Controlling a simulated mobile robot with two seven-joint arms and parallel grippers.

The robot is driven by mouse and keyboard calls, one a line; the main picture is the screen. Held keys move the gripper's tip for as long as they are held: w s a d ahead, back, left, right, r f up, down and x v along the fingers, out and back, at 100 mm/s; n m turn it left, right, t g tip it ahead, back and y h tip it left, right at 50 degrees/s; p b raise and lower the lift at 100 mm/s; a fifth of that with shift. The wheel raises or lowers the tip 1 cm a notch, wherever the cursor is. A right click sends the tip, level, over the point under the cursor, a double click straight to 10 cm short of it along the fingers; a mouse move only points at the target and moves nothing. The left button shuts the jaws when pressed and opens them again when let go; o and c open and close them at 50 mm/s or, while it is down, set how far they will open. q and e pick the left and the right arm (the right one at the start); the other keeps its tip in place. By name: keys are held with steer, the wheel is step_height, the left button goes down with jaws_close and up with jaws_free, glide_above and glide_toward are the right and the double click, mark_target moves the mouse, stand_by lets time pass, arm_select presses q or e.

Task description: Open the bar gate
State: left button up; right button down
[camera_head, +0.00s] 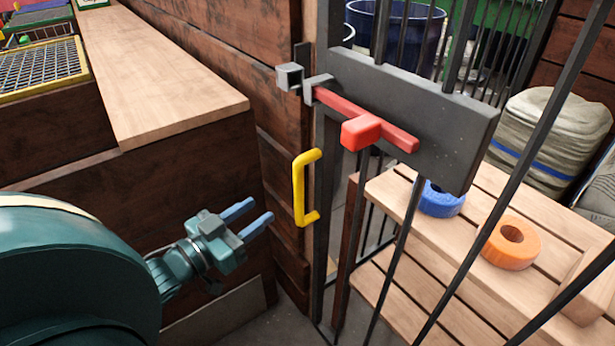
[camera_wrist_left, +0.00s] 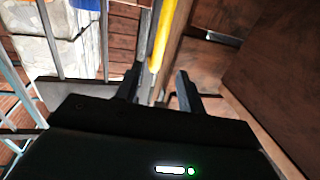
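The bar gate (camera_head: 405,200) has dark upright bars and stands at the right in the head view. Its grey latch plate (camera_head: 440,110) carries a red bolt (camera_head: 395,135) with a red block knob (camera_head: 361,132). The bolt's left end reaches the grey bracket (camera_head: 318,88) at the plate's edge; no red shows between it and the outer grey bracket (camera_head: 289,77). A yellow handle (camera_head: 299,190) is upright below the plate. My left gripper (camera_head: 254,214) is open and empty, left of and apart from the handle. The left wrist view shows the handle (camera_wrist_left: 163,38) ahead of the fingers (camera_wrist_left: 158,88).
A wooden counter (camera_head: 165,80) with dark plank sides is at the left, and a plank wall (camera_head: 235,50) runs up to the gate post. Behind the bars, a slatted bench (camera_head: 390,190) holds a blue ring (camera_head: 440,203) and an orange ring (camera_head: 511,246). Stacked sacks (camera_head: 550,140) stand behind.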

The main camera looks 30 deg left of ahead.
mark_target(295, 185)
arm_select(q)
steer(key=w, duration=0.4)
steer(key=w+d, duration=0.1)
steer(key=w, duration=0.3)
steer(key=w+d+b, duration=0.1)
steer(key=w, duration=0.3)
steer(key=shift+w+d, duration=0.15)
steer(key=shift+d, duration=0.1)
jaws_close()
